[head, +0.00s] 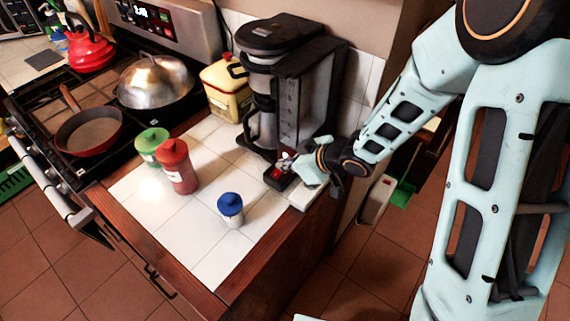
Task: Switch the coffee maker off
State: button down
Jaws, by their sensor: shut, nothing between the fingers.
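The coffee maker (310,88) is a tall black and steel machine at the back right of the white tiled counter, against the wall. A steel carafe (262,122) stands in it. A small black base piece with a red switch (277,174) sits at its front right. My gripper (286,163) is at this switch, its fingers together and empty, just above or touching it; I cannot tell which. The fingertips partly cover the area around the switch, and I cannot tell the switch's position.
A blue-lidded jar (231,210), a red bottle (177,166) and a green-lidded jar (152,147) stand on the counter (192,225). A yellow container (228,91) is left of the coffee maker. The stove at left holds a pan (90,131), a domed lid (155,81) and a red kettle (90,50).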

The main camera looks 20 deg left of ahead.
jog(key=shift+f, duration=0.1)
jog(key=shift+w+d+f, duration=0.1)
jog(key=shift+w+f, duration=0.05)
jog(key=shift+f, duration=0.15)
jog(key=shift+w+d+f, duration=0.1)
jog(key=shift+d, duration=0.1)
jog(key=shift+f, duration=0.1)
jog(key=shift+d+f, duration=0.1)
jog(key=shift+s+a, duration=0.3)
jog(key=shift+s, duration=0.4)
jog(key=v, duration=1.2)
jog(key=shift+w+r, duration=0.35)
jog(key=shift+w, duration=0.05)
